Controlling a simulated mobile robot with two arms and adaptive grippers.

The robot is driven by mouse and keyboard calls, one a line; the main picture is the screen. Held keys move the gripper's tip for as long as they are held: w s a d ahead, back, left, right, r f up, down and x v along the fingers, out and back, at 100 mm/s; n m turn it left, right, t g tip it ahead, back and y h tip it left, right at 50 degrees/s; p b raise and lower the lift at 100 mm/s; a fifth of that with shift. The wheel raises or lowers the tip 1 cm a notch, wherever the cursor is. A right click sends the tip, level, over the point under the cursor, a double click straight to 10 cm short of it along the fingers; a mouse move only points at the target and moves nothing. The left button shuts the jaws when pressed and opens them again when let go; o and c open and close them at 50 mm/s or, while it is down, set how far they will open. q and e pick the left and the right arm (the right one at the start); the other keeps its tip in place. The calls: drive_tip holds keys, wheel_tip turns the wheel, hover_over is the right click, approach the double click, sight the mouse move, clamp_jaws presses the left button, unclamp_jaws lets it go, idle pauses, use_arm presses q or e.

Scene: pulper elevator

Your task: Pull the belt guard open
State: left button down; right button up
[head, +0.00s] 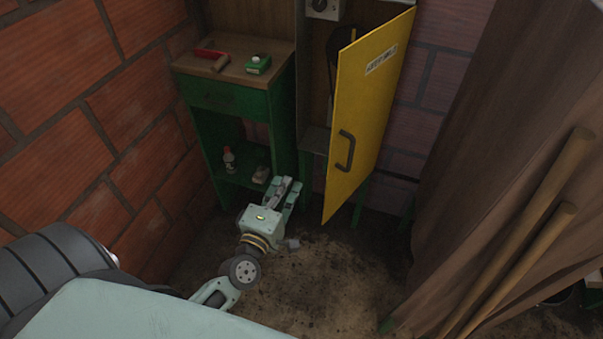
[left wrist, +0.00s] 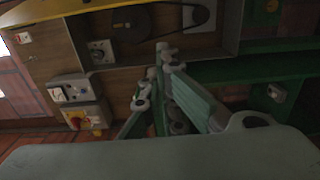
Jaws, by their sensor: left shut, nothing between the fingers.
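The belt guard (head: 368,105) is a yellow hinged panel with a label and a dark bar handle (head: 346,152). In the head view it stands swung out from its housing, with an open gap along its left side. A yellow strip, probably its edge, crosses the top left of the left wrist view (left wrist: 50,14). My left gripper (head: 289,184) is shut and empty, low and to the left of the guard, apart from the handle. Its fingers also show in the left wrist view (left wrist: 160,62). My right gripper is in neither view.
A green cabinet (head: 238,104) with a wooden top stands left of the guard, holding a red-headed tool (head: 210,54) and a green box (head: 258,64). Brown cloth (head: 500,130) and wooden poles (head: 530,225) fill the right. Brick wall bounds the left. Bare floor (head: 325,270) lies between.

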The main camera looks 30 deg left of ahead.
use_arm(q)
drive_tip(key=w+a+p, duration=0.1)
drive_tip(key=w, duration=0.8)
drive_tip(key=d, duration=0.2)
drive_tip(key=d+p, duration=0.1)
drive_tip(key=d, duration=0.1)
drive_tip(key=shift+s, duration=0.2)
approach(349, 170)
drive_tip(key=w, duration=0.4)
drive_tip(key=shift+w+a+f+p, duration=0.15)
drive_tip(key=shift+w+a+p, duration=0.05)
drive_tip(key=shift+p, duration=0.25)
